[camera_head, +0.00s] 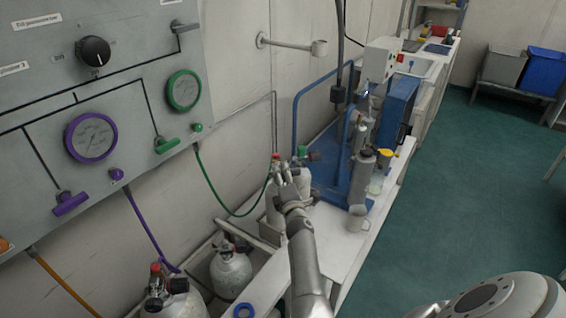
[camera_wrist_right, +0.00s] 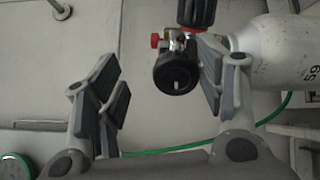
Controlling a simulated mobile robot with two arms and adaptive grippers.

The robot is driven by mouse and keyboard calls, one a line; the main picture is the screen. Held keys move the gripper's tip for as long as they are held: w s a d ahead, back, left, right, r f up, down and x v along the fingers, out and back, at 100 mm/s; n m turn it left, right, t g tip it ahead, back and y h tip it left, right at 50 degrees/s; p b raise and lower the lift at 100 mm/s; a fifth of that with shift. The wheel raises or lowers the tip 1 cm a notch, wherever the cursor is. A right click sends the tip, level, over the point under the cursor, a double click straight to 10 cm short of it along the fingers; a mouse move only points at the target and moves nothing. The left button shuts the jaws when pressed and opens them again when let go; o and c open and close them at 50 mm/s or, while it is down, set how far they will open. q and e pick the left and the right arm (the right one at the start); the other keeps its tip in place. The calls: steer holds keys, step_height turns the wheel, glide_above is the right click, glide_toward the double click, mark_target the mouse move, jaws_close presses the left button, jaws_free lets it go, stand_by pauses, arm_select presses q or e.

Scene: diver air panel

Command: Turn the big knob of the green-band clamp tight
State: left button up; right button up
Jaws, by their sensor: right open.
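The clamp's big black round knob (camera_wrist_right: 176,73) shows in the right wrist view, with a small red knob at its left and metal parts behind. It sits on the valve of a white cylinder (camera_wrist_right: 275,50), below a red-and-black handwheel (camera_wrist_right: 196,12). A green hose (camera_wrist_right: 275,112) runs close by; I cannot make out a green band. My right gripper (camera_wrist_right: 155,82) is open, with the black knob between its fingers, much nearer the right finger. Whether they touch is unclear. In the head view the right gripper (camera_head: 284,178) hides most of the clamp. My left gripper is not in view.
A grey panel (camera_head: 110,120) with purple and green gauges stands at the left. White cylinders (camera_head: 230,272) with valves stand below it.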

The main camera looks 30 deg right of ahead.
step_height(320, 180, up, 8)
steer(key=shift+f, duration=0.15)
stand_by(0.7)
stand_by(0.4)
